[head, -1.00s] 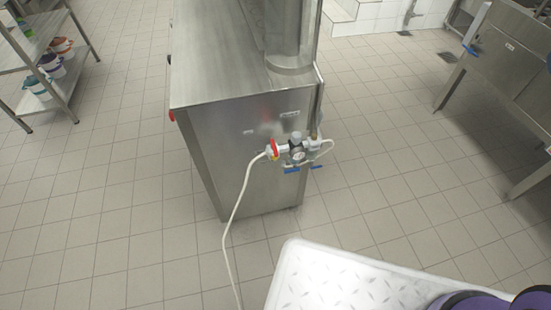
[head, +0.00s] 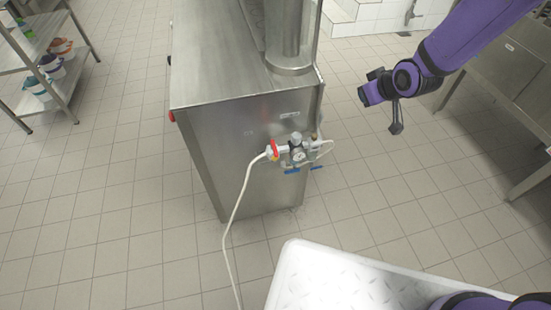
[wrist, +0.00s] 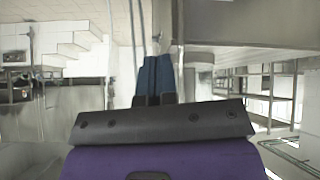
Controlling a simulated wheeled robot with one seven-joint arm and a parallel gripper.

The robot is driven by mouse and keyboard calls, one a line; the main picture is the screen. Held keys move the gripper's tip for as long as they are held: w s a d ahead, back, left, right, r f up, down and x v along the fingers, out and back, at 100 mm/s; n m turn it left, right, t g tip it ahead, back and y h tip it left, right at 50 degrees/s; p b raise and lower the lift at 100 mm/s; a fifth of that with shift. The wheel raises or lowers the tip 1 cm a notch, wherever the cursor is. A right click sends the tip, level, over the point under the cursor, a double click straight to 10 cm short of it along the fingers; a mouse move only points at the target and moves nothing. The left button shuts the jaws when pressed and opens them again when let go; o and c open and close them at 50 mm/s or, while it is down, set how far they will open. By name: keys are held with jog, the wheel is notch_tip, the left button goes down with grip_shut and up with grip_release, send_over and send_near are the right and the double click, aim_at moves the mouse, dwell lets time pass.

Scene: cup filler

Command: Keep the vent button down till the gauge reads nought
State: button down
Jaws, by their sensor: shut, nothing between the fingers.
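A small valve assembly with a round white-faced gauge (head: 298,154) is on the end panel of the steel machine (head: 245,145). The gauge is too small to read. A grey cap (head: 296,138) sits above it, a red handle (head: 274,149) to its left and a blue handle (head: 292,171) below. I cannot tell which part is the vent button. My gripper (head: 396,128) is in the air to the right of the assembly, well apart from it. Its fingers show shut and empty in the wrist view (wrist: 156,78). The assembly is not recognisable in the wrist view.
A white hose (head: 234,220) runs from the assembly down across the floor. A white ridged surface (head: 330,275) is in the near foreground. A steel table (head: 515,50) stands at right and a shelf with tubs (head: 50,90) at left. Floor between machine and table is clear.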

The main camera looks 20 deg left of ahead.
jog(key=s+a+f+n+g+y, duration=0.1)
jog(key=s+a+f+y, duration=0.1)
jog(key=a+f, duration=0.45)
jog(key=s+a+f+n+y, duration=0.1)
jog(key=s+a+f, duration=0.2)
jog(key=f, duration=0.6)
jog(key=s+a+f+g+y, duration=0.1)
jog(key=s+a+f+y, duration=0.2)
jog(key=s+f, duration=0.9)
jog(key=a+f, duration=0.3)
jog(key=shift+a+y, duration=0.2)
jog(key=shift+y, duration=0.1)
jog(key=w+a, duration=0.4)
jog(key=w, duration=0.3)
jog(key=shift+w+a, duration=0.3)
jog(key=shift+w, duration=0.1)
jog(key=shift+w+a, duration=0.2)
jog(key=shift+w, duration=0.05)
jog(key=shift+w+a, duration=0.25)
jog(key=shift+w, duration=0.2)
dwell(2.9)
